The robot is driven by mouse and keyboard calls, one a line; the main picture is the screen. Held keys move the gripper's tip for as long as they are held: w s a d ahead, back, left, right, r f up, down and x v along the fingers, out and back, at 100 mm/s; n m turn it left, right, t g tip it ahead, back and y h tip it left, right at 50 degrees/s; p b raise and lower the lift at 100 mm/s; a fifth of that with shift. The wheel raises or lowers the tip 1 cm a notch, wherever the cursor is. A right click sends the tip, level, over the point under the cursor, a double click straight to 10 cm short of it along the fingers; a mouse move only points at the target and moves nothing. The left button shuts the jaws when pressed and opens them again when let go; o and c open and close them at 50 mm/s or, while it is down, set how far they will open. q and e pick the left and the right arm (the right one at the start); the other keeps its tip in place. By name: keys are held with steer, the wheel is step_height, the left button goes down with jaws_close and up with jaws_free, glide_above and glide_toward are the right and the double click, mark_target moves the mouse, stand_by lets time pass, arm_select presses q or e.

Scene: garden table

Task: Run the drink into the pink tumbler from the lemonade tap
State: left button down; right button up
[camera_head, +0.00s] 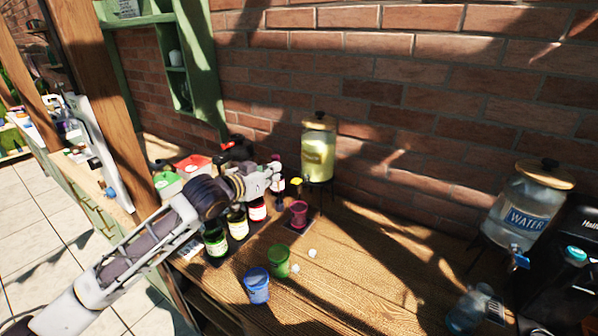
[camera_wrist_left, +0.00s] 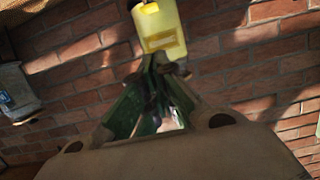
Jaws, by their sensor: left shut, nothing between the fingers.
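The lemonade dispenser (camera_head: 318,158), a pale yellow jar with a wooden lid, stands on a dark stand by the brick wall. Its yellow tap (camera_head: 296,184) faces the front left. The pink tumbler (camera_head: 298,215) stands upright on a dark mat (camera_head: 297,228), below the tap in the picture; I cannot tell what is inside it. My left gripper (camera_head: 277,176) is shut and empty, just left of the tap; contact is unclear. The left wrist view shows the gripper's fingers (camera_wrist_left: 160,68) together, with the dispenser (camera_wrist_left: 162,30) beyond them. My right gripper is not in view.
A green tumbler (camera_head: 278,260) and a blue tumbler (camera_head: 257,286) stand nearer the front edge. Several dark bottles (camera_head: 238,226) stand beneath my left forearm. A water dispenser (camera_head: 524,212) and a black machine (camera_head: 570,265) are at right. The middle right tabletop is clear.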

arm_select(q)
steer(key=b, duration=0.4)
glide_above(299, 180)
steer(key=s+a, duration=0.2)
steer(key=shift+f, duration=1.15)
steer(key=f+b, duration=0.4)
steer(key=shift+s, duration=0.2)
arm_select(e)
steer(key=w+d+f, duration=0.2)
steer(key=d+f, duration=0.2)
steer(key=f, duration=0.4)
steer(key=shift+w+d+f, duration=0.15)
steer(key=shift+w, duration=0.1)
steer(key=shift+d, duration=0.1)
